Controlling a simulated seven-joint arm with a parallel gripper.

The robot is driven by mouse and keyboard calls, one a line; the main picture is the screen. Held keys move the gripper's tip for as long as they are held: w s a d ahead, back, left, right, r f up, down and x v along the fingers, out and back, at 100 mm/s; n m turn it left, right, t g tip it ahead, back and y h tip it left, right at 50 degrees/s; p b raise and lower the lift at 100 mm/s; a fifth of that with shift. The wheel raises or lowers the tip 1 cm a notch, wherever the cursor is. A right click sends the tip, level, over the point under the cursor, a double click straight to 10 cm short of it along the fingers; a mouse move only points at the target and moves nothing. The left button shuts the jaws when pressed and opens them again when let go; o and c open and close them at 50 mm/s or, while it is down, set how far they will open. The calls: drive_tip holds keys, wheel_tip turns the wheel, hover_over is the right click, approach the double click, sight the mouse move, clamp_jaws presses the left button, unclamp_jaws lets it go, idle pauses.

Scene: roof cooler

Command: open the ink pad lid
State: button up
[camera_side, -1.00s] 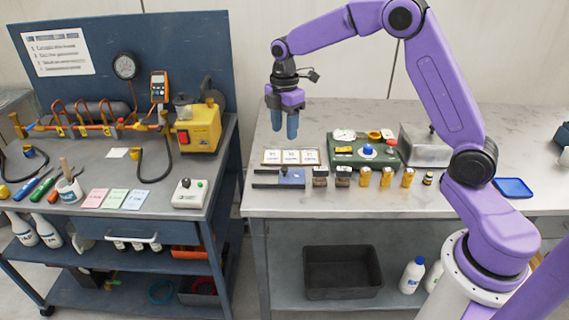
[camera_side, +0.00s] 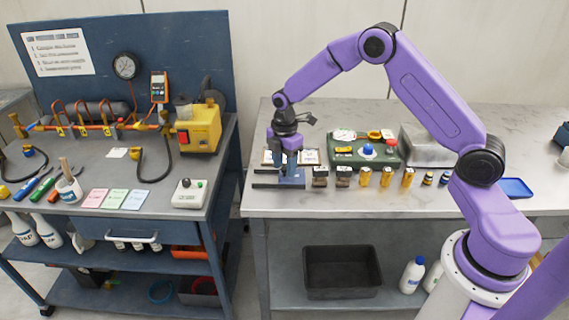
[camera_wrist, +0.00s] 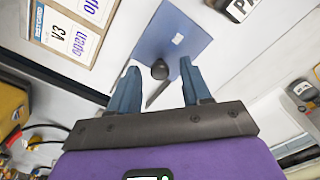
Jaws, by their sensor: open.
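The ink pad lid is a flat blue plate (camera_wrist: 182,32) with a small black knob (camera_wrist: 160,70) near one edge in the wrist view. In the side view the blue lid (camera_side: 297,181) lies on the right-hand bench, partly hidden by my gripper (camera_side: 287,172). My gripper (camera_wrist: 160,68) is open in the wrist view, with one blue finger on each side of the knob. The knob shows between the fingertips, and I see no finger touching it. The lid looks flat and shut. I cannot tell the exact height of the fingertips above it.
Several stamps (camera_side: 386,177) and small bottles stand in a row right of the pad. A green case (camera_side: 342,159) and a metal box (camera_side: 428,152) sit behind. Printed cards (camera_wrist: 66,36) lie close beside the pad. The bench front (camera_side: 320,203) is clear.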

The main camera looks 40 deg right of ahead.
clamp_jaws()
drive_tip(key=shift+w+a, duration=2.55)
drive_tip(key=shift+w, duration=0.05)
unclamp_jaws()
wheel_tip(320, 180, up, 18)
drive_tip(key=shift+f, duration=0.25)
